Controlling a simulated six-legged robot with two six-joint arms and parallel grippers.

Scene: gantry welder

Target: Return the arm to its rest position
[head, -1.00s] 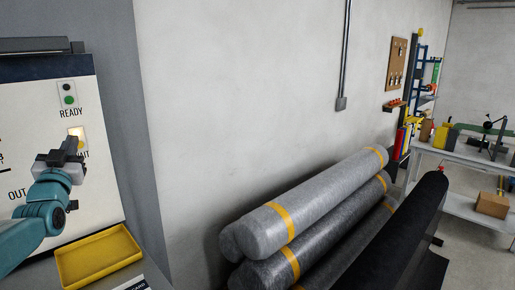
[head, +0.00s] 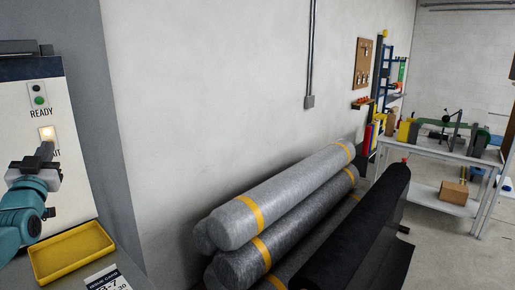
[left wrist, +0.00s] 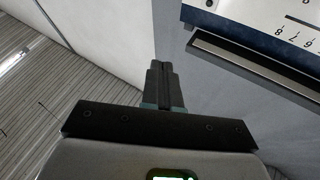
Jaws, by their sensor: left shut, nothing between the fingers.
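My left arm comes in from the left in the head view, teal with a dark gripper. My left gripper (head: 45,152) is shut and empty, in front of the white control panel (head: 68,128), just below the lit WAIT lamp (head: 47,133) and partly covering its label. In the left wrist view the two dark fingers (left wrist: 160,82) lie together with nothing between them. My right gripper is not in view.
A yellow tray (head: 72,252) sits on the ledge below the panel, beside a printed card (head: 108,280). Grey rolls with yellow bands (head: 290,200) and a black roll (head: 350,235) lie by the wall. A workbench (head: 440,150) stands at the back right.

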